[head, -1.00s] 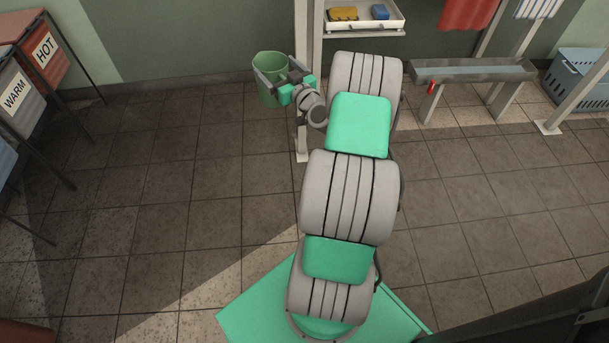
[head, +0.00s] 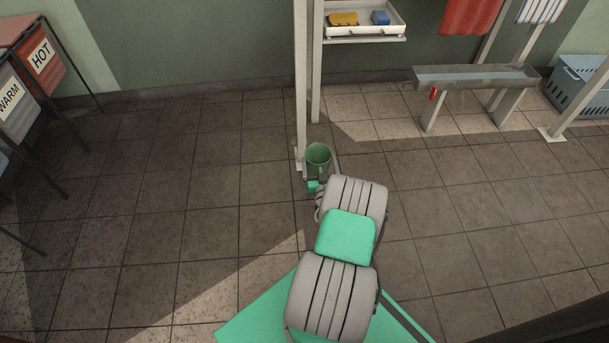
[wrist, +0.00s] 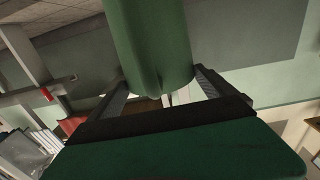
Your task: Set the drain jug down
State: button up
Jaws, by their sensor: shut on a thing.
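The drain jug (head: 318,157) is a green, open-topped jug, seen from above in the head view beside the foot of a pale post. In the wrist view the jug (wrist: 150,40) fills the top middle. My gripper (head: 320,170) is shut on the jug, with a grey finger at each side of it. The fingers also show in the wrist view (wrist: 162,88). The jug's base is hidden, and I cannot tell whether it touches the floor.
The pale post (head: 301,90) stands close to the jug. A white tray (head: 365,30) holds a yellow and a blue item. A metal trough (head: 475,77) with a red handle (head: 433,93) stands at the right. Tiled floor (head: 150,200) is clear to the left.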

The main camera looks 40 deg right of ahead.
jog(key=w+f+b, duration=0.6)
jog(key=w, duration=0.1)
jog(key=shift+w+a+f, duration=0.15)
jog(key=shift+w+f, duration=0.1)
jog(key=shift+f, duration=0.15)
jog(key=f, duration=0.1)
jog(key=f+b, duration=0.2)
jog(key=shift+w+f, duration=0.25)
jog(key=shift+w, duration=0.05)
jog(key=shift+f, duration=0.1)
jog(key=o, duration=1.5)
jog(key=shift+f, duration=0.1)
